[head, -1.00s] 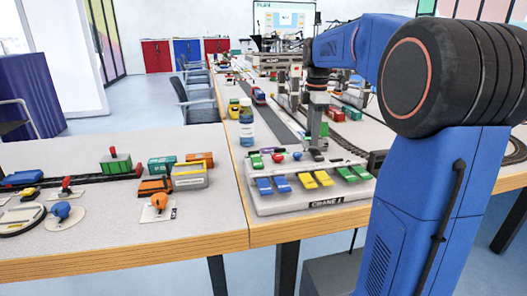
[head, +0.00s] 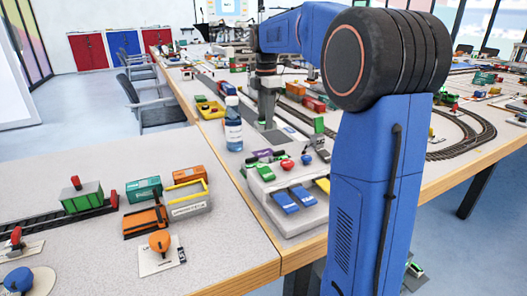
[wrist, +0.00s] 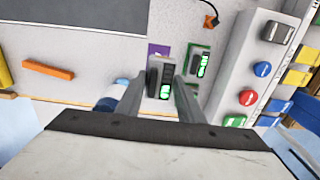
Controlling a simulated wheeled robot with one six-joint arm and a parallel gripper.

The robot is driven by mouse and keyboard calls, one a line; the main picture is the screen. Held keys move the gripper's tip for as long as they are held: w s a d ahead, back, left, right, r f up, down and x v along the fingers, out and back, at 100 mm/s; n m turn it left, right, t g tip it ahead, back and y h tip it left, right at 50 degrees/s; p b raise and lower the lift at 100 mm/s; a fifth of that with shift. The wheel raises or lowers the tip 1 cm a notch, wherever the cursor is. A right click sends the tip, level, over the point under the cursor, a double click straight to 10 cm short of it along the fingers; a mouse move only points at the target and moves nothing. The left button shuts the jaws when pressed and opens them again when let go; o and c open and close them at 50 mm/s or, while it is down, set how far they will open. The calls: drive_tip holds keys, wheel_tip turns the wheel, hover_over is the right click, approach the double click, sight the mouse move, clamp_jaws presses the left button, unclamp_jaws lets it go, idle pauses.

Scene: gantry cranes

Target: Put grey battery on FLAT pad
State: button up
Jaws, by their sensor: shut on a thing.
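In the wrist view my gripper (wrist: 157,98) is shut on a dark grey battery (wrist: 153,78) with a lit green display. A purple pad (wrist: 158,49) shows just beyond the held battery. Beside it on the right is a green pad (wrist: 206,49) with another dark battery (wrist: 202,65), also with a green display. I cannot read a FLAT label on either pad, nor tell whether the held battery touches the surface. In the head view my gripper (head: 267,122) points down behind the control box; the held battery is not clear there.
The control box (head: 292,217) with coloured levers stands at the table's front edge, partly behind my arm. A blue bottle (head: 233,125) stands close left of my gripper. In the wrist view an orange bar (wrist: 48,70) lies left, and box buttons (wrist: 247,97) are at right.

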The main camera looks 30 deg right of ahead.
sight(264, 131)
drive_tip(key=f, duration=0.5)
drive_tip(key=shift+w+a+f, duration=0.15)
drive_tip(key=shift+w+f, duration=0.15)
drive_tip(key=shift+f, duration=2)
drive_tip(key=shift+f, duration=0.1)
drive_tip(key=o, duration=1.2)
wheel_tip(264, 131, up, 12)
drive_tip(key=shift+r, duration=0.1)
